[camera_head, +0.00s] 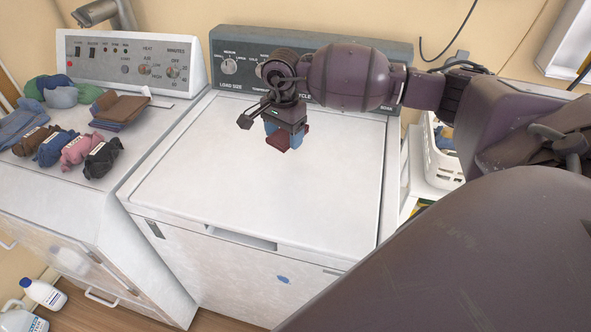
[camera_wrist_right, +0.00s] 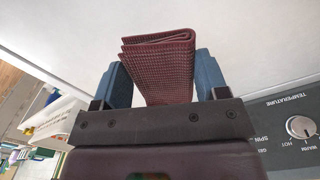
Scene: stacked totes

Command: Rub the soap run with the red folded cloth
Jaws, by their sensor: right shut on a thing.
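My right gripper (camera_head: 284,136) points down over the white washer lid (camera_head: 215,175), toward the back of its middle. Its blue fingers are shut on the red folded cloth (camera_head: 281,142). In the right wrist view the cloth (camera_wrist_right: 160,65) is dark red, ribbed and folded, standing out between the two fingers of the gripper (camera_wrist_right: 166,85). I cannot tell whether the cloth touches the lid. A small blue mark (camera_head: 283,279) is on the washer's front; I cannot tell if it is the soap run. No other run shows clearly on the lid. My left gripper is out of view.
The washer's control panel (camera_head: 240,66) rises behind the lid. On the left machine (camera_head: 75,190) lie several rolled cloths (camera_head: 80,149) and a folded brown stack (camera_head: 120,108). A white basket (camera_head: 440,160) stands at the right. Bottles (camera_head: 43,294) stand on the floor. Most of the lid is clear.

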